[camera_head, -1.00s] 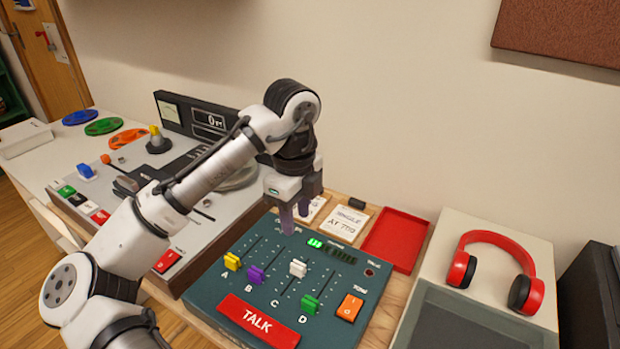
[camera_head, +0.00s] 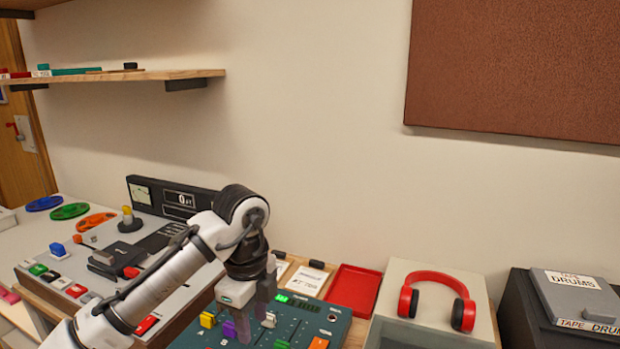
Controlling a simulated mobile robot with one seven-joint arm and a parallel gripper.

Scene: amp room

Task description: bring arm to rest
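My arm reaches in from the lower left over the desk, bent at a dark joint, and is not folded. My gripper (camera_head: 256,326) points down over the teal fader panel (camera_head: 335,325). Its two fingers look apart, with nothing seen held between them. The fingertips are near the purple fader (camera_head: 229,328) and the white fader (camera_head: 268,320); I cannot tell whether they touch either one.
A yellow fader (camera_head: 207,320) is left of the gripper. A red tray (camera_head: 355,289), red headphones (camera_head: 436,300) and a tape drum box (camera_head: 575,295) stand to the right. A tape machine (camera_head: 85,262) is on the left. A shelf (camera_head: 130,76) hangs above; the wall between is clear.

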